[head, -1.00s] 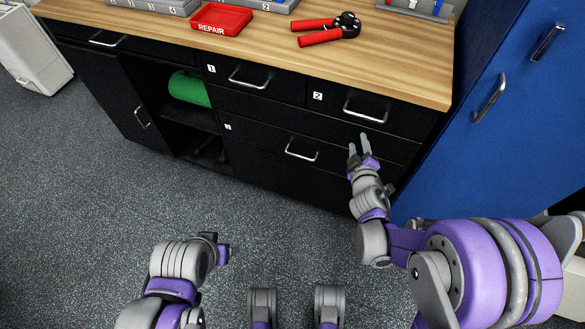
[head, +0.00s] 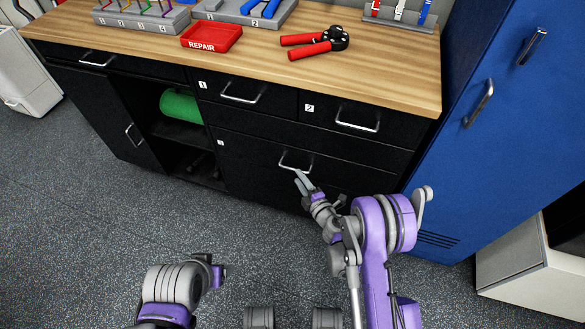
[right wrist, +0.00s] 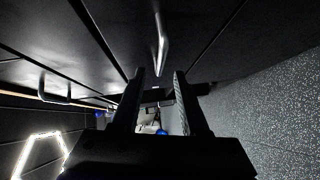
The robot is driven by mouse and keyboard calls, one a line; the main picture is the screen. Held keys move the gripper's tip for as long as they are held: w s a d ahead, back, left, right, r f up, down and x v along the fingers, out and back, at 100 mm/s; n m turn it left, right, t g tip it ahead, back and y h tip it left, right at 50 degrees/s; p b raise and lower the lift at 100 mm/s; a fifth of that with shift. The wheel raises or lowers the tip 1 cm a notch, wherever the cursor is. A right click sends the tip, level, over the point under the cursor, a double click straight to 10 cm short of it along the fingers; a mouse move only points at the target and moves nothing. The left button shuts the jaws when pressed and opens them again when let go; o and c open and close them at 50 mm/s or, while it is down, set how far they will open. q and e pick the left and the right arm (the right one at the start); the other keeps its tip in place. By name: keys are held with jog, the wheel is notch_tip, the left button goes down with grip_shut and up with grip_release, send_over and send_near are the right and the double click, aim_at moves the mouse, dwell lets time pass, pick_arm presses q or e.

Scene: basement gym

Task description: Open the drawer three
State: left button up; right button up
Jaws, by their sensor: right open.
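The wide lower black drawer front (head: 255,158) sits below drawers one and two, looks flush with the cabinet, and carries a small label too small to read. Its silver handle (head: 294,164) also shows in the right wrist view (right wrist: 161,45). My right gripper (head: 299,176) is open and empty, its fingertips at or just below this handle; contact cannot be told. In the right wrist view the handle lies just past the fingertips (right wrist: 158,76), in line with the gap between them. My left gripper (head: 219,274) is low at left; its fingers cannot be made out.
Drawer one's handle (head: 240,97) and drawer two's handle (head: 357,126) stick out above. A blue cabinet (head: 470,150) stands close on the right. An open compartment with a green roll (head: 181,106) is on the left. The floor (head: 90,240) in front is clear.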

aim_at(292, 169)
jog(key=x, duration=0.6)
jog(key=shift+w, duration=0.15)
jog(key=shift+c, duration=0.2)
grip_shut()
dwell(1.1)
